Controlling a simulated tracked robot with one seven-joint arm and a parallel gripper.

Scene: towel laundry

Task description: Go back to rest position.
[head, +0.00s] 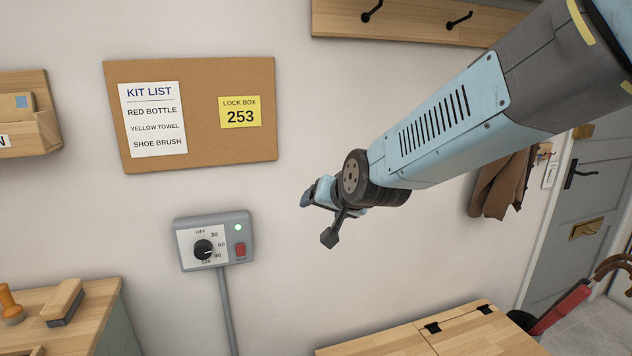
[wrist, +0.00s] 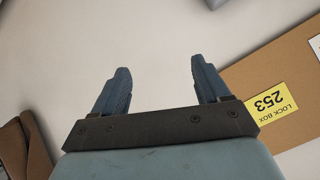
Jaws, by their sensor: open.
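My gripper (wrist: 160,85) is open and empty in the wrist view, with its two blue fingers apart and bare wall between them. In the head view my gripper (head: 322,215) is at the end of my blue and grey arm, which reaches in from the upper right. It is in front of the wall, right of the timer box and below and right of the cork board. The arm hides part of the wall and part of the hook rail.
A cork board (head: 200,88) carries a kit list and a yellow lock box note (head: 240,111). A timer box (head: 214,240) has a green light. A wooden bench top (head: 420,335) is below. A wooden-topped cabinet (head: 92,290) holds a brush (head: 64,302). A door (head: 585,190) is at right.

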